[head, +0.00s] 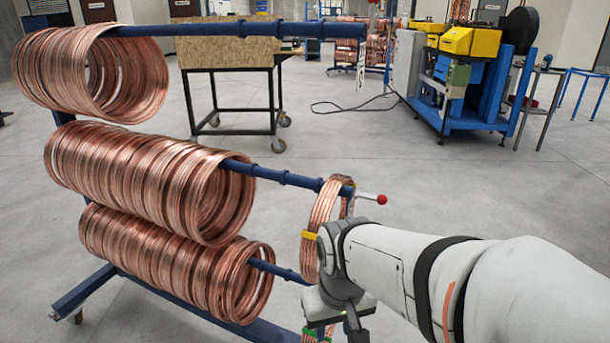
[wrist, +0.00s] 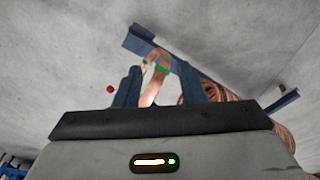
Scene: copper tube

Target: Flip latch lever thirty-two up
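A short lever with a red ball end (head: 381,199) sticks out to the right at the tip of the middle blue arm (head: 285,177) of the rack. It lies nearly level, tipped slightly down. The red ball also shows in the wrist view (wrist: 110,89), left of my gripper (wrist: 160,72). My gripper's two dark fingers are apart, with part of a small copper coil (head: 322,212) showing between them. A gap shows between coil and right finger; I cannot tell whether either touches it. The coil hangs near the arm's tip and has yellow and green bands. No number is readable.
Larger copper coils (head: 150,180) fill the rack's arms to the left. The upper blue arm (head: 300,30) reaches out above. A wooden-topped cart (head: 228,52) and a blue-yellow machine (head: 470,75) stand behind.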

